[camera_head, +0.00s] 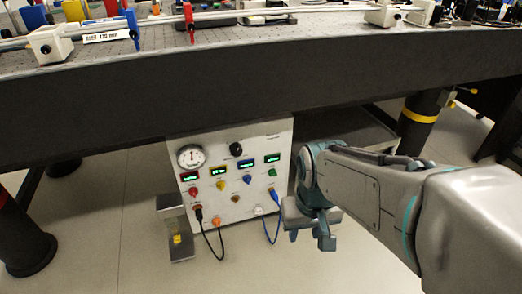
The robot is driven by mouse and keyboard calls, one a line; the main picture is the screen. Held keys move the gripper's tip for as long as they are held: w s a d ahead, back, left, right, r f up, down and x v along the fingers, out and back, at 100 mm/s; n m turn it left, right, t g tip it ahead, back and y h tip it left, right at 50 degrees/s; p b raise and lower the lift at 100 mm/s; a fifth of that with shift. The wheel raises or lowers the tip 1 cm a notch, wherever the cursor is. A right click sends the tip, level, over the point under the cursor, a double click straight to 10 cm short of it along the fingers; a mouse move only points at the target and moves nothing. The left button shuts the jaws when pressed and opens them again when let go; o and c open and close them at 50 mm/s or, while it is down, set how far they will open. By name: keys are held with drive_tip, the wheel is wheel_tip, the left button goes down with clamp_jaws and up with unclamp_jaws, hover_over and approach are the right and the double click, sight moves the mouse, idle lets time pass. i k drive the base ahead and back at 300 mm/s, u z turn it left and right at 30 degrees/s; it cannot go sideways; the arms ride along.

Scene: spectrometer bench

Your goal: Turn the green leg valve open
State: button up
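A light grey control panel (233,205) hangs under the front edge of the optical table. A small green knob (272,172) sits at the right end of its row of coloured valve knobs, under a lit green display (272,158). Its exact turn angle is too small to tell. My gripper (310,238) is to the right of and lower than the green knob in the picture, apart from it. Its two fingers are spread and nothing shows between them.
Red (193,191), yellow (220,185) and blue (247,180) knobs share the row. A gauge (191,156) and black knob (236,149) sit above. Black (208,233) and blue (268,226) cables hang from the panel. The table edge (240,85) overhangs it.

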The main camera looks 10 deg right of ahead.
sight(272, 172)
drive_tip(key=k, duration=0.25)
drive_tip(key=u, duration=1.5)
drive_tip(key=i, duration=1.1)
drive_tip(key=z, duration=2.35)
